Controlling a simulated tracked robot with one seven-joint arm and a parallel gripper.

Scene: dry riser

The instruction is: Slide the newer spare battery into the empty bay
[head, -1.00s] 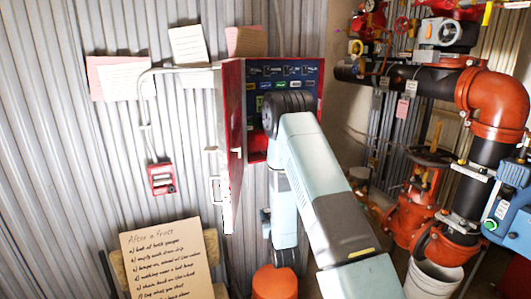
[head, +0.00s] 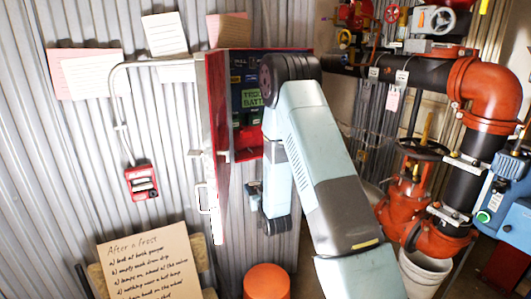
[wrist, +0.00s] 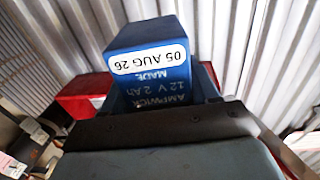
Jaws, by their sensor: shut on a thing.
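In the wrist view a blue battery (wrist: 150,72) stands up beyond the dark edge of my gripper (wrist: 165,122). It has a white date label, upside down, reading "05 AUG 26", with "MADE" and "12 V 2 Ah" below. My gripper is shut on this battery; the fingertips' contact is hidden. In the head view my gripper (head: 254,190) is small, below and in front of the red cabinet (head: 228,54), and the battery cannot be made out. The cabinet's door (head: 218,150) stands open. A green label shows inside; my arm hides much of the interior, and I cannot make out the empty bay.
A handwritten card (head: 150,265) stands at lower left. A red box (head: 140,182) hangs on the corrugated wall. An orange drum (head: 266,281) stands below my wrist. Red valves and pipes (head: 490,90) and a white bucket (head: 424,272) crowd the right side.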

